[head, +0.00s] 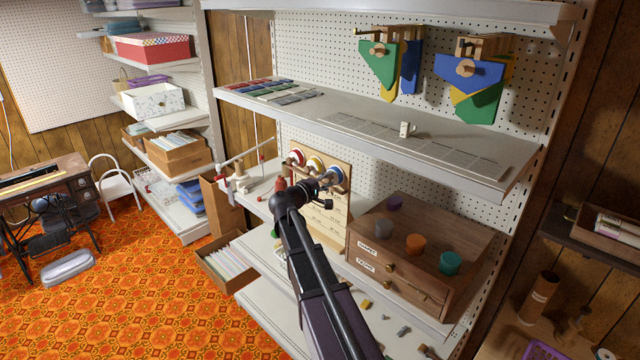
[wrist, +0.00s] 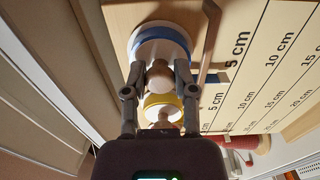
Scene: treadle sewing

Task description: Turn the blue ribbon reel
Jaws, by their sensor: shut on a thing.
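The blue ribbon reel (head: 332,172) is the rightmost of three reels on an upright wooden board (head: 330,222). In the wrist view its blue rim and pale face (wrist: 160,32) are at the top, with a wooden knob (wrist: 160,76) in front. My gripper (head: 318,184) is at this reel. In the wrist view its fingertips (wrist: 160,70) stand on either side of the knob, shut on it. The fingers and arm hide part of the reel in the head view. A blue ribbon end (wrist: 218,77) shows beside the board's length marks.
The yellow reel (head: 314,163) and red reel (head: 297,157) sit close on the left. A wooden drawer cabinet (head: 415,250) with cups stands to the right. A shelf (head: 380,125) overhangs the board. Open floor (head: 150,300) lies at the left.

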